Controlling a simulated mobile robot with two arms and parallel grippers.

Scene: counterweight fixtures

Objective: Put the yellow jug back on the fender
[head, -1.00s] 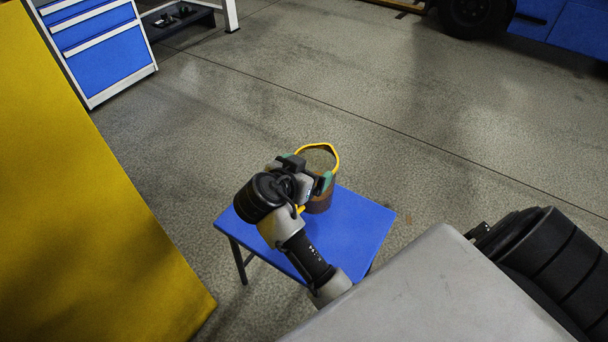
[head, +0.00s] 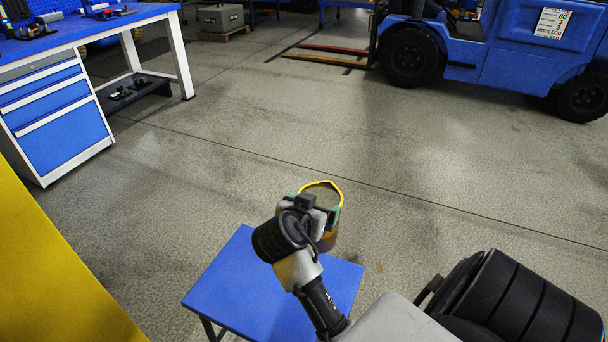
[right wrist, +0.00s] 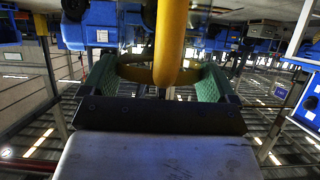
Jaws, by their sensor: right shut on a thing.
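The jug (head: 328,243) shows in the head view with a yellow loop at its top and a brownish body. My right gripper (head: 319,206) is shut on it and hides part of its near side. In the right wrist view the jug's yellow part (right wrist: 171,42) sits between the green finger pads. The jug is in the air at the far right edge of a small blue table. A blue forklift (head: 505,62) stands at the upper right, with a blue fender (head: 414,21) over its front wheel. My left gripper is not in view.
The small blue table (head: 255,285) is bare, close in front of me. A yellow panel (head: 50,280) stands at the lower left, and a blue workbench (head: 95,30) with drawers at the upper left. The floor (head: 300,130) between me and the forklift is clear.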

